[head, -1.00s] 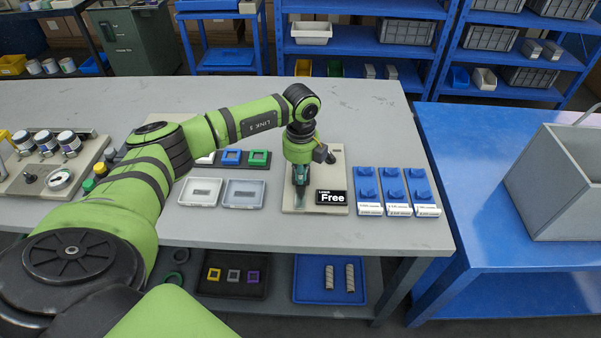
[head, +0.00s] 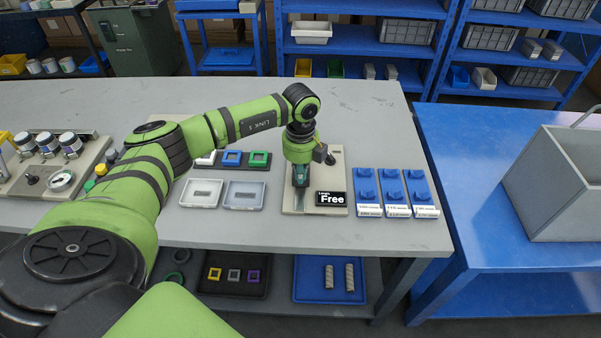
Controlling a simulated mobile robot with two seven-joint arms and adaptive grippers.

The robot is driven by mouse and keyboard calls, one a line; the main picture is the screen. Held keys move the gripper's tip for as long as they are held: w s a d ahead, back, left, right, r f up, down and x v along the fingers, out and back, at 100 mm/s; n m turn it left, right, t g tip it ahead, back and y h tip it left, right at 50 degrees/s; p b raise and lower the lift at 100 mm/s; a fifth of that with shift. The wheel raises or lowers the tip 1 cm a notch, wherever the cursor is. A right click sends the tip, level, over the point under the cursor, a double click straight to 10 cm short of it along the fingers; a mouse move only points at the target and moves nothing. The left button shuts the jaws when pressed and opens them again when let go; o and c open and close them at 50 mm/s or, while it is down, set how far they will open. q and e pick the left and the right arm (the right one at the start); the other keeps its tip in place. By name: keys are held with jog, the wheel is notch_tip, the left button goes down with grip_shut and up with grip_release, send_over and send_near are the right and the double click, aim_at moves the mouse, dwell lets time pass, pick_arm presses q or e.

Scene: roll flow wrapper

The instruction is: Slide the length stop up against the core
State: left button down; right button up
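My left gripper (head: 300,178) points straight down over the beige board (head: 334,180) on the grey table. Its fingers reach down to a grey strip (head: 305,199) on the board, beside a black label (head: 331,198) that reads "Free". The gripper covers whatever lies between its fingers, so I cannot make out the length stop or the core, nor whether the fingers are open or shut. A dark knob (head: 331,157) stands at the board's back right. My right gripper is not in view.
Blue holders (head: 392,190) with white labels stand right of the board. A blue tray with two rolls (head: 329,277) is on the lower shelf. The table behind is clear.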

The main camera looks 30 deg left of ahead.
pick_arm(q)
notch_tip(320, 180, up, 7)
jog(key=p, duration=0.5)
dwell(0.7)
dwell(0.3)
